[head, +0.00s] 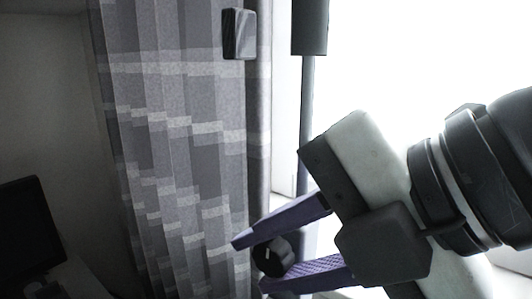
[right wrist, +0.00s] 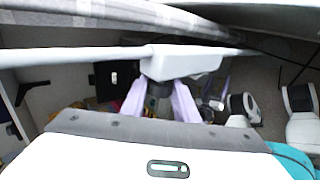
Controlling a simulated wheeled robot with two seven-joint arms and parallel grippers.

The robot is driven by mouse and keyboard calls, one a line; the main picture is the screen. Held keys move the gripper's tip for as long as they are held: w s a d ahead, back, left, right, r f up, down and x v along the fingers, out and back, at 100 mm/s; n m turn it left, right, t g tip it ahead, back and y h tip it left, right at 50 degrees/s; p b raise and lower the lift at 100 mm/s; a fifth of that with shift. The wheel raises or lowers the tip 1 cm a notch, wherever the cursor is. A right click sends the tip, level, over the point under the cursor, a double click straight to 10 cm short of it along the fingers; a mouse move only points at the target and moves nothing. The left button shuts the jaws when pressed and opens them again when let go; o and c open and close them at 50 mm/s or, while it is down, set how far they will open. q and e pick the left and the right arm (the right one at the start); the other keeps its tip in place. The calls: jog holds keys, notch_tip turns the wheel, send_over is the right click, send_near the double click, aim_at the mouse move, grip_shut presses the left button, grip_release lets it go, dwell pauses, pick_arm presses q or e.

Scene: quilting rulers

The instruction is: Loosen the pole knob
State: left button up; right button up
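The pole (head: 304,125) stands upright in the head view, with a thicker dark sleeve (head: 309,28) at the top. It runs across the right wrist view as a pale rod (right wrist: 75,56) to a pale block (right wrist: 185,66). The black pole knob (head: 272,257) has a light mark on its face. My right gripper (head: 250,264) reaches in from the right, its purple fingers on either side of the knob. My left gripper is not in view.
A grey patterned curtain (head: 175,150) hangs left of the pole, with a dark box (head: 239,34) at its upper right. A bright window (head: 410,60) is behind my right arm. A dark monitor (head: 28,235) is at lower left. Chairs (right wrist: 243,107) stand below in the wrist view.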

jog(key=o, duration=1)
jog(key=shift+c, duration=0.2)
jog(key=shift+s+d+r, duration=0.1)
jog(key=shift+d+r, duration=0.1)
jog(key=shift+r, duration=0.1)
jog(key=p+v, duration=0.1)
jog(key=v, duration=0.2)
jog(key=shift+s+d+r, duration=0.1)
jog(key=shift+d+r, duration=0.05)
jog(key=shift+p+v, duration=0.45)
jog(key=shift+v, duration=0.9)
jog(key=shift+s, duration=0.1)
